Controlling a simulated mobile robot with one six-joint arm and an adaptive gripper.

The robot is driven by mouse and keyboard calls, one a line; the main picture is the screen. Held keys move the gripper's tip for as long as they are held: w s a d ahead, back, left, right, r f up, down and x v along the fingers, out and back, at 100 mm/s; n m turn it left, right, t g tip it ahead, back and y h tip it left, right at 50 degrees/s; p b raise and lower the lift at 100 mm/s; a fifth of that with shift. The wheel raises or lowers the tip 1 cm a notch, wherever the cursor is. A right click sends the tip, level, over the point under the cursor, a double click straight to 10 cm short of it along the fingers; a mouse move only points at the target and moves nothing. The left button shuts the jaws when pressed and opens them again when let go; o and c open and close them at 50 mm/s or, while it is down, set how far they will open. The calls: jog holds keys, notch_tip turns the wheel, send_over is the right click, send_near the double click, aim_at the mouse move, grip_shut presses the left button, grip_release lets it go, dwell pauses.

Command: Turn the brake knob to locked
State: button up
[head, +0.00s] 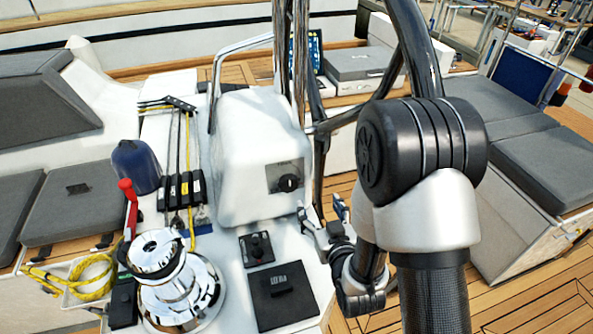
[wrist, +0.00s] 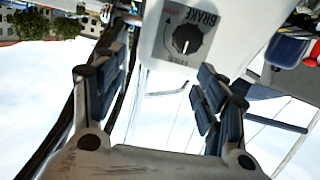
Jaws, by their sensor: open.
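The brake knob (head: 289,183) is a round black knob on a grey plate on the front of the white pedestal. In the wrist view the knob (wrist: 187,39) shows near the top, with the word BRAKE and a curved arrow beside it. A pale pointer mark on it points toward the bottom of that picture. My gripper (head: 323,214) is below and to the right of the knob in the head view. It is open with nothing between its fingers, and the knob lies beyond the fingertips, apart from them. The wrist view also shows both fingers (wrist: 163,75).
A dark steering wheel rim (head: 320,150) and steel posts stand close behind my gripper. A chrome winch (head: 180,285) with a red-handled lever (head: 129,205) is at the lower left. A joystick panel (head: 257,249) and a black hatch (head: 280,295) lie on the white deck.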

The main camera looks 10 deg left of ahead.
jog(key=s+a+f+t+y+b, duration=0.1)
jog(key=s+a+f+t+y, duration=0.1)
jog(key=s+f, duration=0.25)
jog(key=b, duration=0.1)
send_near(290, 185)
jog(key=shift+n, duration=0.3)
jog(key=x, duration=0.9)
jog(key=shift+w+a, duration=0.15)
jog(key=shift+w, duration=0.15)
jog(key=shift+c, duration=0.5)
jog(key=c, duration=0.9)
